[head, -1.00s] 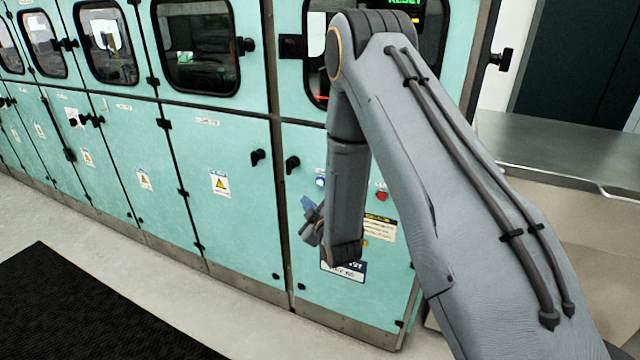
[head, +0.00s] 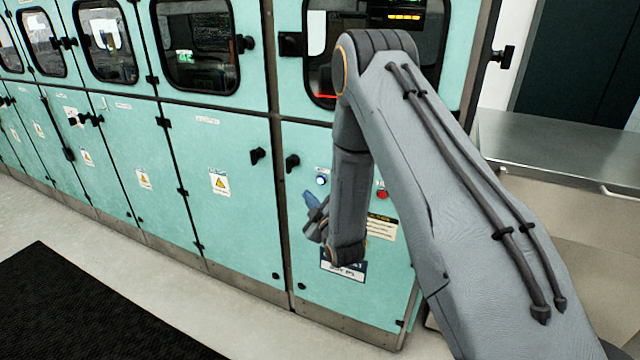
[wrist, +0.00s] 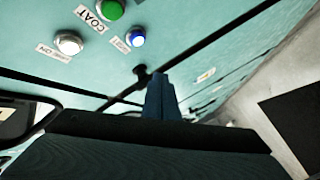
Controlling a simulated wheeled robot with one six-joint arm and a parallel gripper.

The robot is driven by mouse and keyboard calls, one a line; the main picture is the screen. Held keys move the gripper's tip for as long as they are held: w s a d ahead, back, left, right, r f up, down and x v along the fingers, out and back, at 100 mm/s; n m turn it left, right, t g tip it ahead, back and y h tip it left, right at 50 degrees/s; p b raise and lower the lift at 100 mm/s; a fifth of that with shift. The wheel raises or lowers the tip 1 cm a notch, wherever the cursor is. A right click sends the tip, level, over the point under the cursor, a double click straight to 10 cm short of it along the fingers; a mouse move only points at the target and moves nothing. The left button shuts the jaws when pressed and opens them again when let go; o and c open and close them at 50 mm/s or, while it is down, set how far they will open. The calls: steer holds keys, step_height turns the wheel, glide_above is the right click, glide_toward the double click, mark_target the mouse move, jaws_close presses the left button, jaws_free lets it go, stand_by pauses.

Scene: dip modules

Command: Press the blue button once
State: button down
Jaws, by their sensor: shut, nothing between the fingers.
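The blue button (wrist: 136,38), small with a bright centre, sits on the teal cabinet panel in the upper part of the wrist view.
A green button (wrist: 110,9) and a white button (wrist: 69,43) are close to the blue one. A red button (head: 382,195) shows right of my forearm. Black door handles (head: 291,162) protrude nearby. A metal bench (head: 560,150) stands right; the floor in front is clear.

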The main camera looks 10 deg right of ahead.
mark_target(321, 180)
steer(key=shift+w+d+b, duration=0.45)
steer(key=shift+w+d, duration=0.45)
steer(key=shift+w, duration=0.3)
steer(key=shift+w+d+b, duration=0.4)
steer(key=shift+w+d, duration=0.45)
steer(key=shift+w, duration=0.35)
steer(key=shift+w+d, duration=0.2)
steer(key=shift+w, duration=0.15)
